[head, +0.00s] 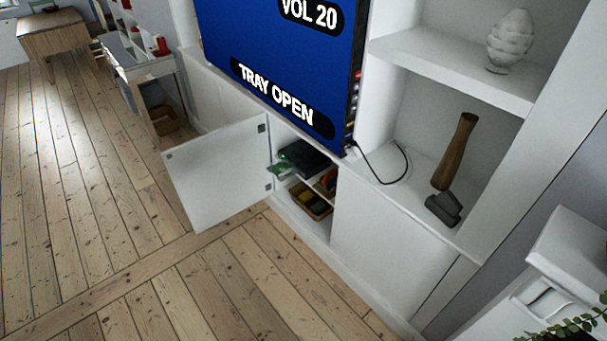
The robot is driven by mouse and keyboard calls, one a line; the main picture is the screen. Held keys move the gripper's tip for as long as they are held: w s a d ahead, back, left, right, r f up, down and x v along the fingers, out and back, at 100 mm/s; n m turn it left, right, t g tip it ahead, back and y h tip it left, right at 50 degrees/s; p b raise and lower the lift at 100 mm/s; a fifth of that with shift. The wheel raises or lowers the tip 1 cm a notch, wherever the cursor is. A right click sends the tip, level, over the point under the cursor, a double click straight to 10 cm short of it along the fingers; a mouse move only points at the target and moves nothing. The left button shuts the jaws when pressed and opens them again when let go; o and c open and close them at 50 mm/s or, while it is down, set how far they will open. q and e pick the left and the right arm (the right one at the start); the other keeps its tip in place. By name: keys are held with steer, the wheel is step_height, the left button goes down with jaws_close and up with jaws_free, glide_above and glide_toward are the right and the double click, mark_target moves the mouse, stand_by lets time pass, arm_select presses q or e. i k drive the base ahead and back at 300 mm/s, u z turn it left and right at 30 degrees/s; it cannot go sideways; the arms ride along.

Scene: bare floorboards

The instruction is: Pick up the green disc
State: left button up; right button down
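In the head view, a small green thing (280,171), which may be the green disc, shows at the front of a black player (303,158) inside the open white cabinet. It is small and partly hidden, so its shape is hard to tell. The screen (280,70) above reads "TRAY OPEN" and "VOL 20". Neither of my grippers is in view.
The cabinet door (219,175) stands swung open to the left of the opening. A basket (311,201) with mixed items sits below the player. A hammer (456,165) and a pale ornament (510,41) stand on the right shelves. The wooden floor (180,285) in front is clear.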

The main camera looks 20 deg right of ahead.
mark_target(279, 169)
steer(key=u, duration=0.05)
steer(key=i, duration=0.7)
steer(key=z, duration=0.5)
steer(key=i, duration=1.3)
steer(key=z, duration=0.6)
